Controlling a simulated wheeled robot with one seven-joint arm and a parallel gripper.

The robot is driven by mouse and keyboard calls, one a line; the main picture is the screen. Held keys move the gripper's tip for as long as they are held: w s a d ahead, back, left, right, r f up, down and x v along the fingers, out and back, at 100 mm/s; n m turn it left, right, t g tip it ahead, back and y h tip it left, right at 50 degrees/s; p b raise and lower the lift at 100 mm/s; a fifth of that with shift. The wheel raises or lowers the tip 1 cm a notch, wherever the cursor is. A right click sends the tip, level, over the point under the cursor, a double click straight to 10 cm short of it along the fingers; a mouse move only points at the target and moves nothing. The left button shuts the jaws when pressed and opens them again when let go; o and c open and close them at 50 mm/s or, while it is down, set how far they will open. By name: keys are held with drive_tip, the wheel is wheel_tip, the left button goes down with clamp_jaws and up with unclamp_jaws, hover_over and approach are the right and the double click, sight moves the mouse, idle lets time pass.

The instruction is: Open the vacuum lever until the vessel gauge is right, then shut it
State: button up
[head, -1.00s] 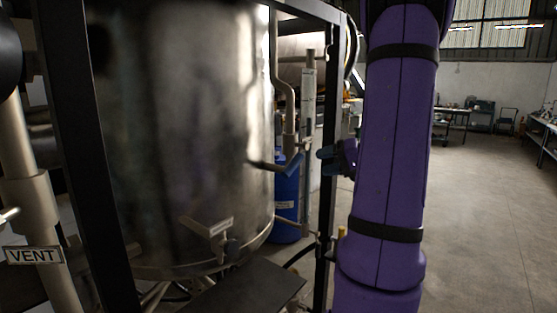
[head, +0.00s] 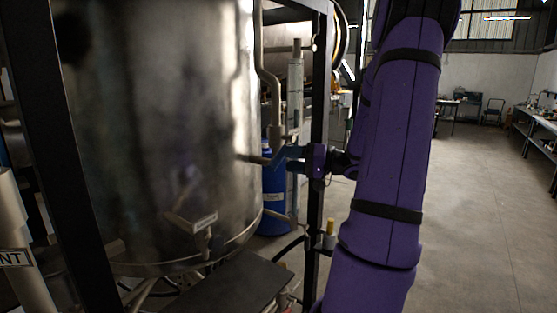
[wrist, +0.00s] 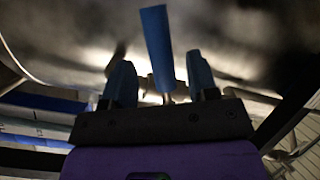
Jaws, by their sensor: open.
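The vacuum lever, a flat blue handle (wrist: 157,45), stands between my two blue fingers in the wrist view, with a gap on each side. In the head view the lever (head: 278,158) sits on the pipework beside the steel vessel (head: 165,130). My gripper (wrist: 161,82) is open around the handle and not closed on it. In the head view my gripper (head: 293,152) reaches in from the right, past the frame post. No gauge face can be read in either view.
A black frame post (head: 320,120) stands close beside my gripper. A blue drum (head: 274,205) stands behind the pipes. A dark flat plate (head: 230,285) lies low in front of the vessel. Open floor (head: 470,210) extends to the right.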

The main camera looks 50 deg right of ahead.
sight(283, 159)
drive_tip(key=shift+x, duration=2.15)
clamp_jaws()
